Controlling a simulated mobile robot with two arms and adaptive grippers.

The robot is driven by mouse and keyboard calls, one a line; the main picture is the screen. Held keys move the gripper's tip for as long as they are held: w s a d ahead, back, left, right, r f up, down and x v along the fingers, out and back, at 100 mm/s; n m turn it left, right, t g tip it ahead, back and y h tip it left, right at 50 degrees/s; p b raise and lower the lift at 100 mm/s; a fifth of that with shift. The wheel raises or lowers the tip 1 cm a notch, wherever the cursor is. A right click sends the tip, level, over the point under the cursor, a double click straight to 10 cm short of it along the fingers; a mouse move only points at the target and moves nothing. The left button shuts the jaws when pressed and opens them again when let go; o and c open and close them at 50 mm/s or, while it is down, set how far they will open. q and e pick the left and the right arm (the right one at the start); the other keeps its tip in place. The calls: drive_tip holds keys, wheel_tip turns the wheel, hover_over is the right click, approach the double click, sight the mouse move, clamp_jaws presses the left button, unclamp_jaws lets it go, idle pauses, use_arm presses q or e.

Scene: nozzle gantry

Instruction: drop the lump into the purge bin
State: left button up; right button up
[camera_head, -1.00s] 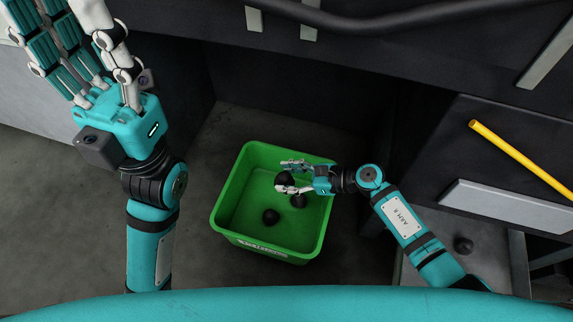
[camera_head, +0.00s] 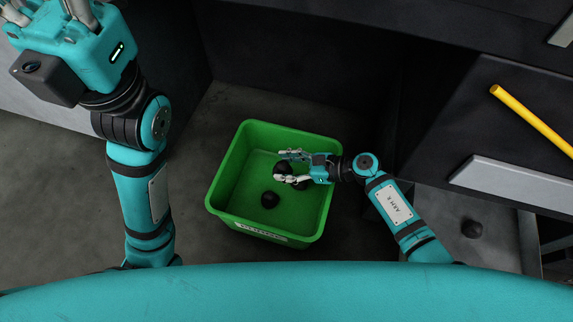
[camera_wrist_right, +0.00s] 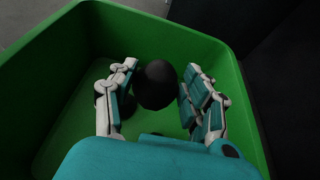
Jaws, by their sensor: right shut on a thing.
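The green purge bin (camera_head: 228,180) stands on the floor at the middle of the head view, and its walls fill much of the right wrist view (camera_wrist_right: 70,110). My right gripper (camera_head: 281,166) reaches over the bin from the right. It is shut on a dark round lump (camera_head: 284,168), which shows between the two sets of fingers in the wrist view (camera_wrist_right: 155,88). One dark lump (camera_head: 270,200) lies on the bin floor, and another shows partly behind the right gripper's fingers. My left gripper (camera_head: 50,12) is at the top left, its fingers mostly cut off by the frame.
Another dark lump (camera_head: 472,229) lies on a grey surface at the right, beside my right arm. A yellow bar (camera_head: 530,120) and a pale metal strip (camera_head: 515,185) are on the dark machine at the right. Dark panels stand behind the bin; the floor left of it is clear.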

sight(286, 165)
drive_tip(key=o, duration=1.5)
drive_tip(key=shift+o, duration=0.2)
wheel_tip(286, 165, up, 10)
